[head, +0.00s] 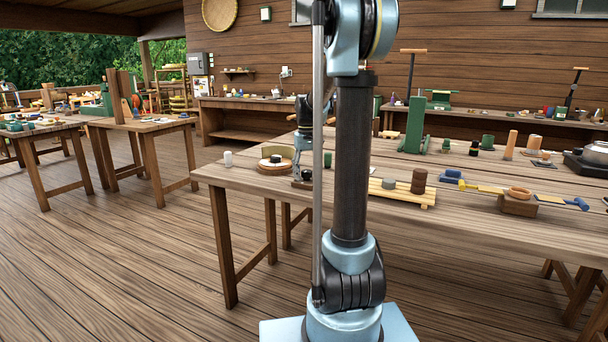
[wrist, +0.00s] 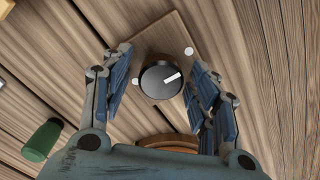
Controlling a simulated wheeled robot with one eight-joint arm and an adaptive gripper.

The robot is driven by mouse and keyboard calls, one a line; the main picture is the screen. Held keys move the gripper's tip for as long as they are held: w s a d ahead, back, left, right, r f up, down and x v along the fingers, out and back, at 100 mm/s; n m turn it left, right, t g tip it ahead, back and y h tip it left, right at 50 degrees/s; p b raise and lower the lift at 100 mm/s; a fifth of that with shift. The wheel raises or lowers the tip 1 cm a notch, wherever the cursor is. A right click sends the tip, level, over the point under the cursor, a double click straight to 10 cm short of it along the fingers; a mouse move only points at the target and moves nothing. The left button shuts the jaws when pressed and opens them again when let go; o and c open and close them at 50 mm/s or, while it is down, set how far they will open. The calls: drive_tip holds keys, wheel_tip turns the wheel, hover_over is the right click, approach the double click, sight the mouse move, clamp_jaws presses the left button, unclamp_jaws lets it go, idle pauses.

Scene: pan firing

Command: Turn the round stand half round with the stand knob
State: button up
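The stand knob (wrist: 160,82) is a black round knob with a white mark, on a wooden plate (wrist: 165,38) in the wrist view. Its mark points right and slightly up. My gripper (wrist: 160,74) is open around the knob, one blue finger on each side with visible gaps. In the head view the knob (head: 306,174) sits low at the table's near left part, below my gripper (head: 304,153). The round stand (head: 270,168) is beside it to the left, bearing a pale and black piece. In the wrist view only a brown edge of the stand (wrist: 168,141) shows; my gripper hides the rest.
A slatted board (head: 400,194) with a brown cylinder (head: 418,181) is to the right. Bare table shows between these.

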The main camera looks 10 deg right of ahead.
sight(306, 170)
wheel_tip(306, 170, up, 12)
idle(0.9)
drive_tip(key=shift+f, duration=0.1)
drive_tip(key=s+f+t, duration=0.1)
drive_tip(key=s+f, duration=0.3)
drive_tip(key=s, duration=0.6)
drive_tip(key=s+f, duration=0.4)
drive_tip(key=s, duration=0.6)
drive_tip(key=s+f+m+t, duration=0.1)
drive_tip(key=s+f, duration=1.4)
drive_tip(key=shift+a+m, duration=0.3)
drive_tip(key=shift+a, duration=0.1)
